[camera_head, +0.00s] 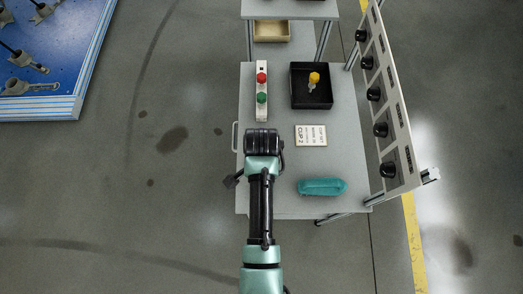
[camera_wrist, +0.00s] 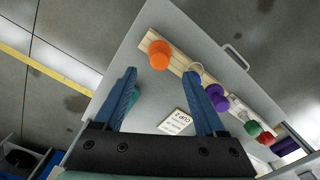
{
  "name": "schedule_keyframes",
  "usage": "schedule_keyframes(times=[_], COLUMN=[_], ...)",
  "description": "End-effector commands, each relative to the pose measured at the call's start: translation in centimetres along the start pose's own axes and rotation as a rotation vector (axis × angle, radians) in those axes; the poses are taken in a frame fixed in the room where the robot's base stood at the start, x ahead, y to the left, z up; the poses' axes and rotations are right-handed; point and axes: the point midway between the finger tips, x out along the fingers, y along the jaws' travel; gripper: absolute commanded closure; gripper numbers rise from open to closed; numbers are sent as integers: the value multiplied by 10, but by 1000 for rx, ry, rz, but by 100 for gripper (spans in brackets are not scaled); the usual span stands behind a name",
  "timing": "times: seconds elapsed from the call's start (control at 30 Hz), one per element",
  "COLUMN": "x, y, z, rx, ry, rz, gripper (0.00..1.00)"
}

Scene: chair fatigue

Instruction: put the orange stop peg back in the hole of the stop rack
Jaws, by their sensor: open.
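The orange stop peg (camera_wrist: 159,55) shows in the wrist view as a round orange head at the upper end of a pale wooden strip, the stop rack (camera_wrist: 178,66). I cannot tell whether it is seated in a hole. A pale ring (camera_wrist: 195,69) lies on the strip beside it, partly behind my right fingertip. A purple peg head (camera_wrist: 217,97) is further along. My gripper (camera_wrist: 160,74) is open and empty, its blue fingers apart, with the orange head just beyond the fingertips.
A black tray (camera_head: 296,99) holds a yellow item. A white card (camera_head: 311,135) and teal object (camera_head: 322,187) lie to the right. A slanted panel with black knobs (camera_head: 395,110) borders the table.

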Motion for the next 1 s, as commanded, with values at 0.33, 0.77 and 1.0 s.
schedule_keyframes(times=[0.33, 0.77, 1.0], x=[-52, -57, -56], y=[0, 0, 0], z=[0, 0, 0], rx=[1, 0, 0], ry=[0, -1, -1], rz=[0, 1, 1], gripper=[27, 27, 27])
